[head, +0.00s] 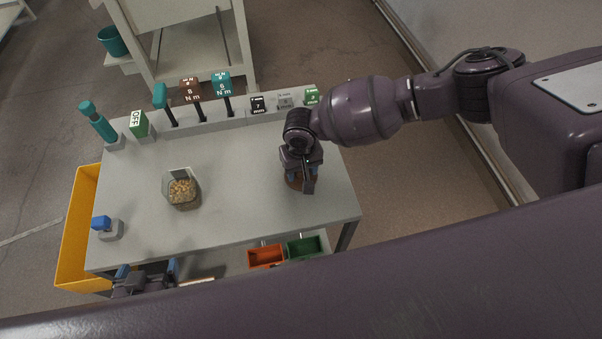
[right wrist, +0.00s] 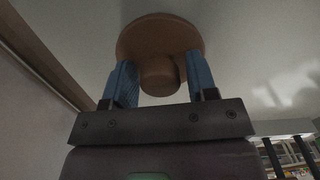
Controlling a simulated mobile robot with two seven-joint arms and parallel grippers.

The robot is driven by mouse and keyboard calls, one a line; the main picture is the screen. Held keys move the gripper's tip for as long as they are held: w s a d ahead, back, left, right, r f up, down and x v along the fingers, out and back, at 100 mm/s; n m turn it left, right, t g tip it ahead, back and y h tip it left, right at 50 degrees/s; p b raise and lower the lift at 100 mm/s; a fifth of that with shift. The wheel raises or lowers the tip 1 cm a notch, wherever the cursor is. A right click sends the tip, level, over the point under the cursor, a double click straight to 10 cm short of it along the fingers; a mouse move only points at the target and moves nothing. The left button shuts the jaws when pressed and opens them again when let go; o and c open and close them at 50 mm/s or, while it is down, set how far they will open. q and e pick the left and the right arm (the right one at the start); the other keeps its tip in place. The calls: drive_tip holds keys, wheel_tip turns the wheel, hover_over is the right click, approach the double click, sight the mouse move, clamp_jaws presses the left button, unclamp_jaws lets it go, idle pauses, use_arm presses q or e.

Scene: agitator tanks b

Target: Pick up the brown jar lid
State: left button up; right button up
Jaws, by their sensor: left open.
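The brown jar lid (head: 294,184) lies on the right part of the grey table, mostly hidden under my right gripper (head: 303,178). In the right wrist view the lid (right wrist: 160,36) is a round brown disc with a short round knob (right wrist: 158,74). The blue fingers of my right gripper (right wrist: 161,80) stand on both sides of the knob, very close to it. I cannot tell whether they press on it. My left gripper (head: 146,274) is open and empty, low at the table's front left edge.
An open glass jar (head: 181,190) with light brown pieces stands left of the lid. Torque tools (head: 193,97) and label blocks line the back edge. A blue-topped device (head: 106,228) sits front left. Orange (head: 266,257) and green (head: 304,249) bins are below the front edge.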

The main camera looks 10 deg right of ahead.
drive_tip(key=c, duration=0.7)
wheel_tip(320, 180, up, 20)
drive_tip(key=shift+r, duration=0.1)
